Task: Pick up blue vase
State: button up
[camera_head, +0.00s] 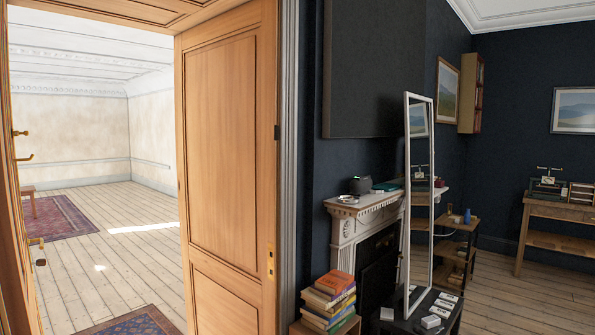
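A small blue vase (467,216) stands upright on the top of a wooden shelf unit (458,226), right of the tall white-framed mirror. It is far off and small in the view. A paler item stands close to its left, too small to make out. My gripper is not in view.
An open wooden door (228,160) fills the left middle, with a bright room behind it. A stack of books (328,303), a white fireplace (362,215) and the mirror (406,200) stand before the shelf unit. A wooden table (553,209) is at right. Bare floor (520,300) lies lower right.

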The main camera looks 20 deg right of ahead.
aim_at(467, 219)
jog(key=u, duration=0.15)
jog(key=i, duration=1.25)
jog(key=z, duration=1.5)
jog(key=i, duration=1)
jog(key=z, duration=0.05)
jog(key=k, duration=0.65)
